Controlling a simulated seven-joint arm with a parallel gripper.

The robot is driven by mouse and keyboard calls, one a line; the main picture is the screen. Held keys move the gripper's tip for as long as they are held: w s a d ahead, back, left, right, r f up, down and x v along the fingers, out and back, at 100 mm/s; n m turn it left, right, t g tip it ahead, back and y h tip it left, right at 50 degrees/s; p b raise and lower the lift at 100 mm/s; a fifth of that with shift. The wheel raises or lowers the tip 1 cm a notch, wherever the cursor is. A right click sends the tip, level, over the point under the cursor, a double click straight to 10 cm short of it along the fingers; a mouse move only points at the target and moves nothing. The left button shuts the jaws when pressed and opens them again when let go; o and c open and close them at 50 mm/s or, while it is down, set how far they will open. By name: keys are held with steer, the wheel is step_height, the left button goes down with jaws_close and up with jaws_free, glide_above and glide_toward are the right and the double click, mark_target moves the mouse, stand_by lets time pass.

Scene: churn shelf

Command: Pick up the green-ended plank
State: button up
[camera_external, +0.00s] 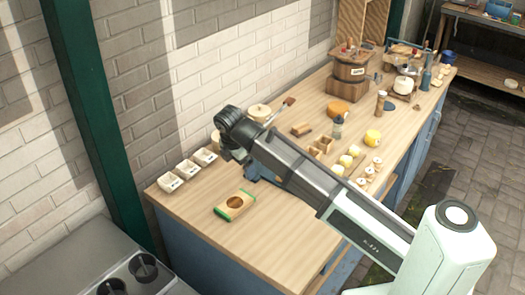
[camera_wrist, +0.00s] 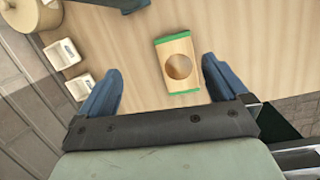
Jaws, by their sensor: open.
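The green-ended plank (camera_external: 235,205) lies flat on the wooden counter near its front left end. It is a short tan board with a round brown hole or disc in its middle and green strips on both ends. In the wrist view the plank (camera_wrist: 178,64) sits ahead of my gripper (camera_wrist: 160,80), between the lines of the two blue fingers and nearer the right one. My gripper is above the counter, apart from the plank. In the external view my arm mostly hides the fingers.
Several small white trays (camera_external: 187,168) stand along the wall, left of the plank; two show in the wrist view (camera_wrist: 62,53). Round lidded pots (camera_external: 260,112), yellow pieces (camera_external: 372,137) and a wooden churn (camera_external: 350,75) stand farther back. The counter around the plank is clear.

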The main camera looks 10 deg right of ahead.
steer(key=s+a+n+g+y, duration=0.1)
steer(key=g, duration=0.1)
glide_above(239, 200)
steer(key=f, duration=0.8)
steer(key=shift+w+a, duration=0.25)
steer(key=shift+s+d+f, duration=0.1)
steer(key=shift+f, duration=0.9)
steer(key=shift+s+d+f, duration=0.1)
steer(key=shift+f, duration=1.5)
steer(key=shift+c, duration=0.3)
steer(key=c, duration=1)
